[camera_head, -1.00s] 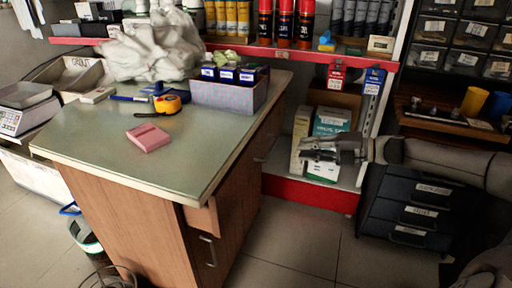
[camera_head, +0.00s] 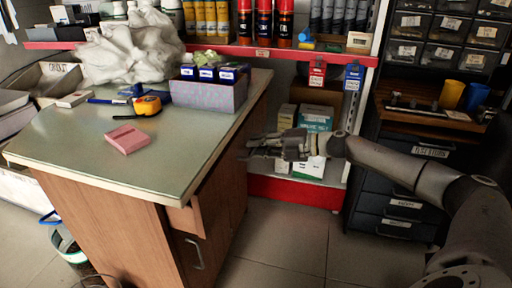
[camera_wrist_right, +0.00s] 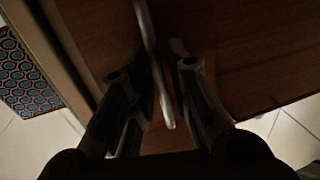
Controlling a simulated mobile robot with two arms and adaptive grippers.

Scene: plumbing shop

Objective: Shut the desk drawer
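The wooden desk (camera_head: 110,220) has a green-grey top. Its drawer (camera_head: 185,218) juts out below the top on the right side, so it stands partly open. My right gripper (camera_head: 250,147) is beside the desk's right face, fingers pointing left toward it. In the right wrist view, the open fingers (camera_wrist_right: 164,48) are spread around a slim metal handle (camera_wrist_right: 163,95) in front of brown wood. The handle lies close to the left finger; contact cannot be told. A lower handle (camera_head: 195,254) shows on the desk's right face. My left gripper is out of view.
On the desktop are a pink pad (camera_head: 127,139), an orange tape measure (camera_head: 147,105) and a grey box (camera_head: 209,94). A red-edged shelf (camera_head: 300,190) stands behind, and a dark drawer cabinet (camera_head: 400,205) at right. Floor (camera_head: 285,240) between desk and cabinet is clear.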

